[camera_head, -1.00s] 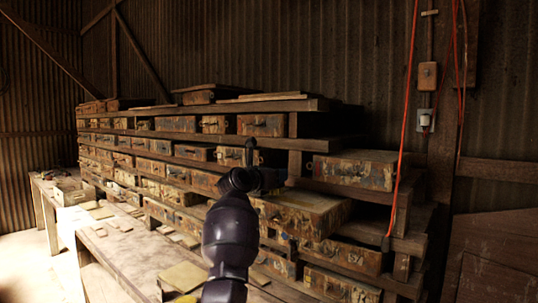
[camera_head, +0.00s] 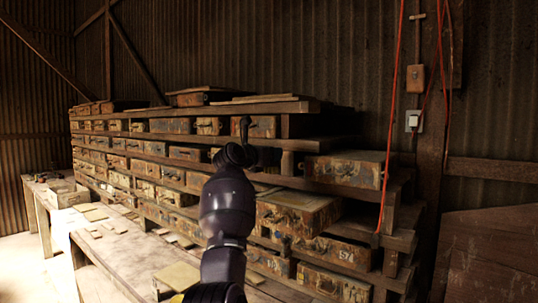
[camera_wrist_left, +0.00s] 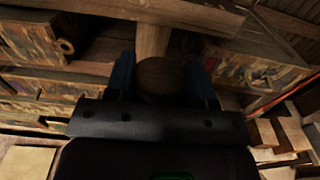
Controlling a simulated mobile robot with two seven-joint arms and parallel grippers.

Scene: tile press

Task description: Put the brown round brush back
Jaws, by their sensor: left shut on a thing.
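The brown round brush (camera_wrist_left: 160,80) shows as a dark brown round shape between the blue fingers of my left gripper (camera_wrist_left: 163,72) in the left wrist view. The gripper is shut on it and holds it in front of the drawer rack, near a wooden post. In the head view my left arm reaches up from the bottom to the middle of the rack; its dark wrist mostly hides the gripper, and I cannot make out the brush there. My right gripper is not in view.
A long wooden rack of worn drawers (camera_head: 265,127) fills the middle. One drawer (camera_head: 298,212) sticks out right of my arm. A bench (camera_head: 118,250) with flat tiles and a box (camera_head: 66,196) runs along the left. Red cords (camera_head: 391,130) hang at the right.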

